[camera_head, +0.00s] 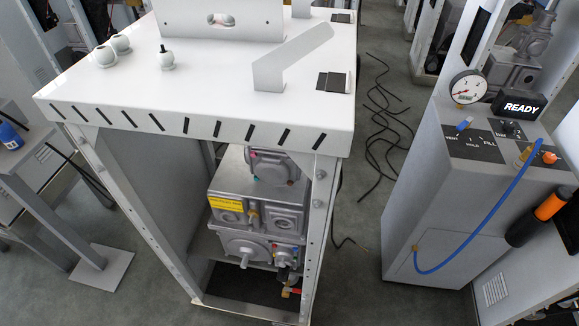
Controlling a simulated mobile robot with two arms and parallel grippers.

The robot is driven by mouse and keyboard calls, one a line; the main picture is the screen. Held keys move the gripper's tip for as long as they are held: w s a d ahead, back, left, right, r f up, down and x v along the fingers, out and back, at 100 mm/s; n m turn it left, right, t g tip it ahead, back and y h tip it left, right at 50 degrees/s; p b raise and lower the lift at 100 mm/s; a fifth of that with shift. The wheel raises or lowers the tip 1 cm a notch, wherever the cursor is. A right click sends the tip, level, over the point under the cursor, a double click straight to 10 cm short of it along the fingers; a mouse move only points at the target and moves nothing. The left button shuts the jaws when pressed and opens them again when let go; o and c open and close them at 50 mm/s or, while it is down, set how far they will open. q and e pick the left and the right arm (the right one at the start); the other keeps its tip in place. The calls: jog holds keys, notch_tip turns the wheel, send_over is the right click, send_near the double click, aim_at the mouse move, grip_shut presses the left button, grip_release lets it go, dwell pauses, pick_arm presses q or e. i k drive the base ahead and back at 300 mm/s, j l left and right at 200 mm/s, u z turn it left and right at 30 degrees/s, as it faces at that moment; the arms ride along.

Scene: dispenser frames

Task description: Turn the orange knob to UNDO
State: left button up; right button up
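A small orange knob (549,157) sits at the right end of the top of the grey cabinet (437,215) on the right. A dark plate (568,163) lies around it; I cannot read any UNDO mark there, nor tell which way the knob points. A brass fitting (525,153) with a blue hose stands just left of the knob. A black display (519,105) reading READY stands behind it. Neither of my grippers can be made out in the view.
A round gauge (467,87), a blue lever (464,124) and a panel marked HOLD and FILL share the cabinet top. The blue hose (487,220) loops down its front. An orange-and-black cylinder (551,206) is at its right side. A white-topped dispenser frame (215,100) stands left; cables lie between.

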aim_at(548, 157)
jog(key=z, duration=1.5)
jog(key=i, duration=0.05)
